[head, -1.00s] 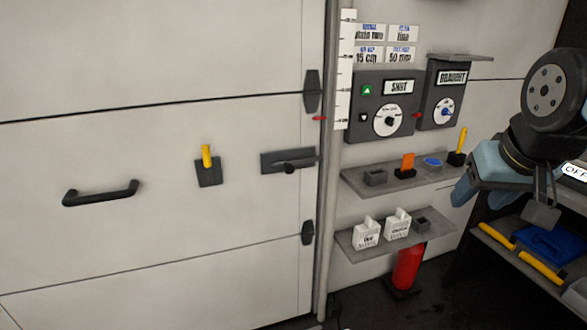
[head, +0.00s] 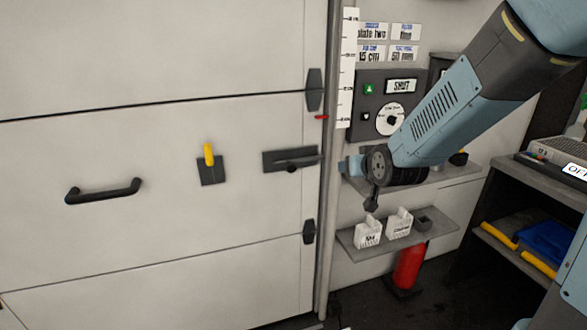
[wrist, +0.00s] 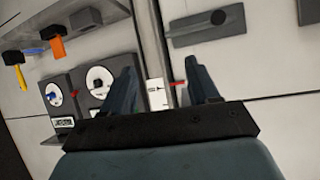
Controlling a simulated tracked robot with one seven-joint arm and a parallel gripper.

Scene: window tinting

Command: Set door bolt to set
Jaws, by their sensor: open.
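The door bolt (head: 276,161) is a dark horizontal plate with a rod and knob, at the right edge of the pale door (head: 150,150). In the wrist view a dark plate with a rod, likely the bolt (wrist: 209,27), shows at the top, turned over. My gripper (wrist: 164,75) is open, with nothing between its fingers. In the head view my gripper (head: 352,167) is just right of the bolt and the door post, apart from the bolt in the picture. Its fingers are mostly hidden there by my wrist.
A control box (head: 375,85) reading SHUT hangs right of the post, partly behind my arm. A lower shelf (head: 360,243) holds white boxes (head: 368,232). A yellow-handled plate (head: 209,165) and a black handle (head: 103,191) are on the door. A red pointer (head: 321,117) sticks out at the post.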

